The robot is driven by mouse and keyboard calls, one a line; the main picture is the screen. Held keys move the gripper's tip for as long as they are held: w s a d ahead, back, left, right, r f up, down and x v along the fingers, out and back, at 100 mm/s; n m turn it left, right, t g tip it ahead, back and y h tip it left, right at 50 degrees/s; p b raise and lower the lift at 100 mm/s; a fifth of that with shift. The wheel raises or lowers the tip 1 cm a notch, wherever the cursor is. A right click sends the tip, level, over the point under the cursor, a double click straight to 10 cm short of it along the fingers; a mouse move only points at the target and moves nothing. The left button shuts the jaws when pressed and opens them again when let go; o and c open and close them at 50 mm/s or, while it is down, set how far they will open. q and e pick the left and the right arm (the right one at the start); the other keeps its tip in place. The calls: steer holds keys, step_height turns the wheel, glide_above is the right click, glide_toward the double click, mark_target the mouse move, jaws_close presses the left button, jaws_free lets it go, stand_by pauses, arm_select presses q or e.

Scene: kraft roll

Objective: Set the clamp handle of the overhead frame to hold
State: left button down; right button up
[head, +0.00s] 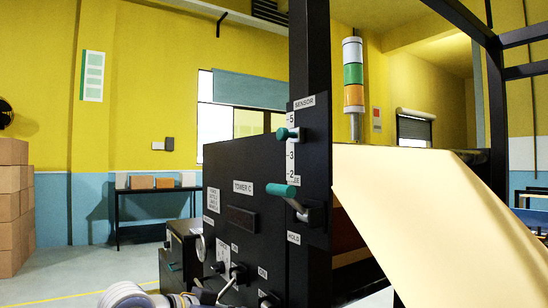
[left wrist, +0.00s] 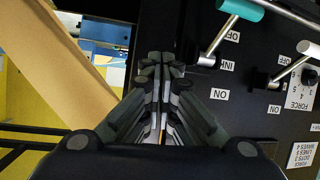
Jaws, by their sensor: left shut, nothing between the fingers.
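The clamp handle (head: 283,190) has a teal grip and a metal lever on the black upright of the overhead frame (head: 310,80). Its grip points left, near the upper, partly hidden label; the HOLD label (head: 293,238) is below it. My left gripper (left wrist: 158,65) is shut and empty in front of the black panel in the left wrist view. My right gripper is not in view.
A teal sensor knob (head: 285,134) sits on a numbered scale above the handle. The Tower C panel (head: 243,187) carries several switches. A sheet of kraft paper (head: 425,200) slopes down at the right. Cardboard boxes (head: 12,205) are stacked at the far left.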

arm_select(q)
steer(key=s+r+m+h, duration=0.1)
steer(key=s+r+h, duration=0.1)
steer(key=r, duration=1.5)
steer(key=s+a+r+m+t+h, duration=0.1)
steer(key=s+r, duration=0.4)
steer(key=r, duration=1.2)
steer(key=shift+s+a+m+h, duration=0.25)
steer(key=shift+m+h, duration=0.25)
steer(key=shift+h, duration=0.4)
steer(key=shift+w, duration=0.1)
